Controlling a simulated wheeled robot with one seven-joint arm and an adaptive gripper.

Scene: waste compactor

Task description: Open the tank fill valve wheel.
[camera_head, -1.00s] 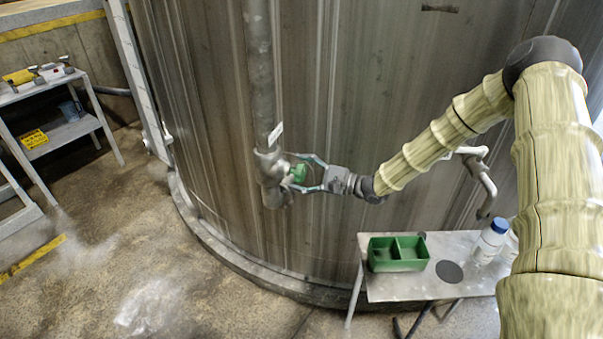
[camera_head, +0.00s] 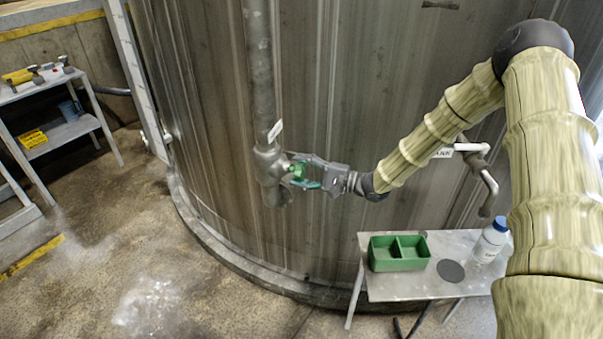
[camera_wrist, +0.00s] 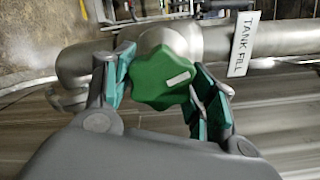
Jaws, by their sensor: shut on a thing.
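The tank fill valve wheel is a green lobed knob (camera_wrist: 160,82) with a pale mark on its face. It sits on a grey pipe valve on the tank's side, and it also shows in the head view (camera_head: 297,170), partly covered by my fingers. My gripper (camera_head: 303,172) is shut on the wheel, with one teal-padded finger at each side of it in the wrist view (camera_wrist: 163,90). A white "TANK FILL" label (camera_wrist: 243,44) hangs on the pipe beside the wheel.
The large metal tank (camera_head: 205,130) stands behind the pipe (camera_head: 258,70). A small table (camera_head: 395,288) below right holds a green two-part bin (camera_head: 398,265) and a white bottle (camera_head: 490,240). Another pipe with a handle (camera_head: 487,185) is at right. A shelf cart (camera_head: 75,128) stands far left.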

